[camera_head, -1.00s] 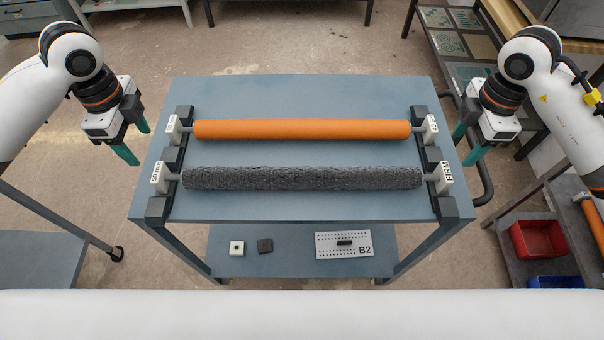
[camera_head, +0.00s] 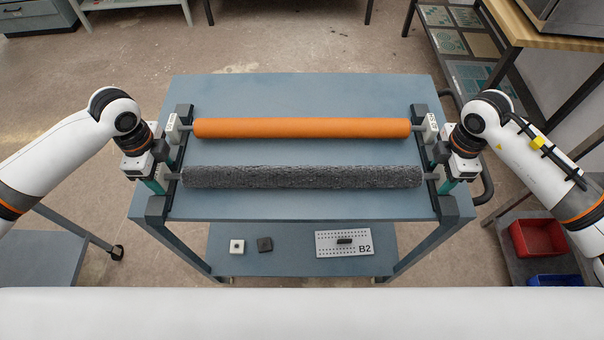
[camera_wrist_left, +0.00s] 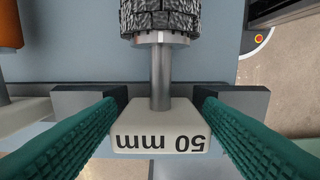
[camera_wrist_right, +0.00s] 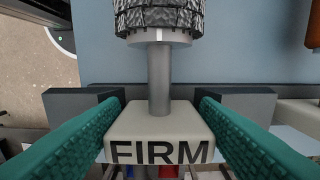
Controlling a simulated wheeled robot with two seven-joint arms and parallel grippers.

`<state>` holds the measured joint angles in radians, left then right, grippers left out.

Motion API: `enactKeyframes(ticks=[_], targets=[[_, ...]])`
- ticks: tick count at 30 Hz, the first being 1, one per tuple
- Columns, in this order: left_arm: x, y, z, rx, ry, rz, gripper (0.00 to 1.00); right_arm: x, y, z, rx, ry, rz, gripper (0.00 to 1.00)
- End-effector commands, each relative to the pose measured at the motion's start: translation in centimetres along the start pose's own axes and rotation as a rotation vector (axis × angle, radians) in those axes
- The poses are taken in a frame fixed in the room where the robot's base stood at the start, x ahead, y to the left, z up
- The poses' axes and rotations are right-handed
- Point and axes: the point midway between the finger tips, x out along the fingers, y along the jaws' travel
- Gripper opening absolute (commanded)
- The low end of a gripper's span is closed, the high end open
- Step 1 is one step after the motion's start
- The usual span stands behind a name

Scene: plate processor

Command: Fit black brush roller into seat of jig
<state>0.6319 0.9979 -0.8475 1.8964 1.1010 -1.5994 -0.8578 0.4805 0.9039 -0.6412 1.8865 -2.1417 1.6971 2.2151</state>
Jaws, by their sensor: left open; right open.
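The black brush roller (camera_head: 300,177) lies level across the front of the blue table, its metal shaft ends in white end blocks at the black side racks. My left gripper (camera_head: 162,172) is open at its left end. In the left wrist view its teal fingers stand either side of the white "50 mm" block (camera_wrist_left: 160,125). My right gripper (camera_head: 440,172) is open at the right end. In the right wrist view its fingers stand either side of the white "FIRM" block (camera_wrist_right: 160,125). I cannot tell whether the fingers touch the blocks. No separate jig is identifiable.
An orange roller (camera_head: 300,128) lies parallel behind the black one. The left black rack (camera_head: 157,208) and right black rack (camera_head: 446,208) edge the blue table (camera_head: 300,92). A B2 plate (camera_head: 325,249) and two small blocks lie on the lower shelf. A red bin (camera_head: 538,238) stands at right.

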Motion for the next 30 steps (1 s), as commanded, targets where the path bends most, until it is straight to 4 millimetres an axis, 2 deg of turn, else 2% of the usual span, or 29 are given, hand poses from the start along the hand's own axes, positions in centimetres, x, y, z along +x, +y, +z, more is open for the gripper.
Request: enactKeyframes(ticks=[6,15,16,24,30], targets=[[0.0,0.0,0.0,0.0,0.0,0.0,0.62,0.0,0.0,0.0,0.0,0.0,0.0,0.56],[0.0,0.0,0.0,0.0,0.0,0.0,0.13,0.0,0.0,0.0,0.0,0.0,0.0,0.08],[0.0,0.0,0.0,0.0,0.0,0.0,0.08,0.0,0.0,0.0,0.0,0.0,0.0,0.08],[-0.3,0.0,0.0,0.0,-0.001,0.002,0.08,-0.3,0.0,0.0,0.0,0.0,-0.001,0.08],[-1.6,0.0,0.0,0.0,-0.001,0.002,0.08,-1.6,0.0,0.0,0.0,0.0,-0.001,0.08]])
